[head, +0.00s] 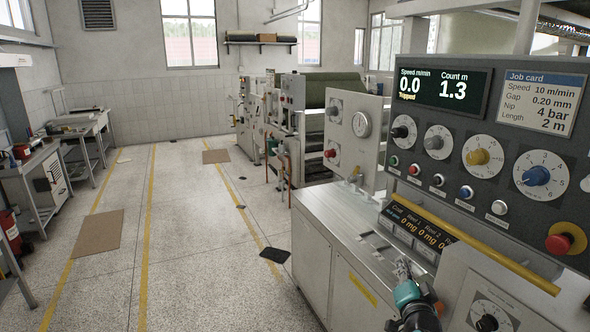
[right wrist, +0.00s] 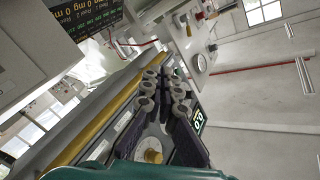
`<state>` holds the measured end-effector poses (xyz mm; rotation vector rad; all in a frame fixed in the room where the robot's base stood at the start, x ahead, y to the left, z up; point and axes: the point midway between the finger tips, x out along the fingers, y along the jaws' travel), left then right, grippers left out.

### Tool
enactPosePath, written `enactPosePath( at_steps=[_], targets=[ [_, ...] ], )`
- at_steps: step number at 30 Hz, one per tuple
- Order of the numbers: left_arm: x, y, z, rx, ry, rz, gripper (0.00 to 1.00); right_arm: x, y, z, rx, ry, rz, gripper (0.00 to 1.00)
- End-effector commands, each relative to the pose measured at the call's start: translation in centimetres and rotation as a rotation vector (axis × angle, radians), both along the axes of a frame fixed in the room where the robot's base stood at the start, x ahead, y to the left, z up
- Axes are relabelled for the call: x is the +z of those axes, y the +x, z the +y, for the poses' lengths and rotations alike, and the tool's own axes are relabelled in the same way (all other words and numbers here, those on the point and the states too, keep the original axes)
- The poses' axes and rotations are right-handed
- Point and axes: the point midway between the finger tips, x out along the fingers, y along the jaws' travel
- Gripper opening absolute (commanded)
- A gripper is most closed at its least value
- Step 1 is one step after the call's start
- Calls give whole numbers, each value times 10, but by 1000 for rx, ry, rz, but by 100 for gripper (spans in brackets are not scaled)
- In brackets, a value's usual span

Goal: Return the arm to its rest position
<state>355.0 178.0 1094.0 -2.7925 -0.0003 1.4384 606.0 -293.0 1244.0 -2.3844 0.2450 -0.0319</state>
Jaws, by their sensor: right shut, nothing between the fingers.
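My right gripper (head: 403,266) shows at the lower right of the head view, in front of the machine's control console. Its fingers are shut with nothing between them. They are just above or in front of the metal bench top; I cannot tell whether they touch it. In the right wrist view the dark fingers (right wrist: 164,92) lie close together, with part of the console behind them. The teal wrist part of my arm shows below the gripper. My left gripper is not in view.
The console (head: 455,150) with knobs, buttons and a red stop button (head: 566,238) stands close at right. A yellow rail (head: 480,250) runs along its front, near my right arm. The display (head: 440,90) reads "Tripped". Open floor (head: 190,230) lies to the left, with a workbench (head: 45,180) beyond.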

Motion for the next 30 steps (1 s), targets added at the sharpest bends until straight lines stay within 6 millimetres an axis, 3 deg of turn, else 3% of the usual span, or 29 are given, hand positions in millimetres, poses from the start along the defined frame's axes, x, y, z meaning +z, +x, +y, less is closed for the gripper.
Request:
enactPosePath(
  at_steps=[1, 3, 6, 9, 15, 18, 21, 30],
  targets=[
    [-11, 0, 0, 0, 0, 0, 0, -20, -17, 24, 57, -53, 90, 0],
    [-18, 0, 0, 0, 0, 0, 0, -46, -42, 52, 135, -137, 227, 0],
    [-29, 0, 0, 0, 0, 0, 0, -88, -89, 84, 248, -263, 417, 0],
    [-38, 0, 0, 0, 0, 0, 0, -128, -141, 104, 350, -382, 594, 0],
    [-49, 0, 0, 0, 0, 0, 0, -186, -224, 115, 493, -546, 845, 0],
    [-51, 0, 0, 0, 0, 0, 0, -198, -245, 115, 525, -583, 906, 0],
    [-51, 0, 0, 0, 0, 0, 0, -201, -252, 115, 536, -598, 929, 0],
    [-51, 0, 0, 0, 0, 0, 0, -201, -252, 115, 536, -597, 929, 0]
  ],
)
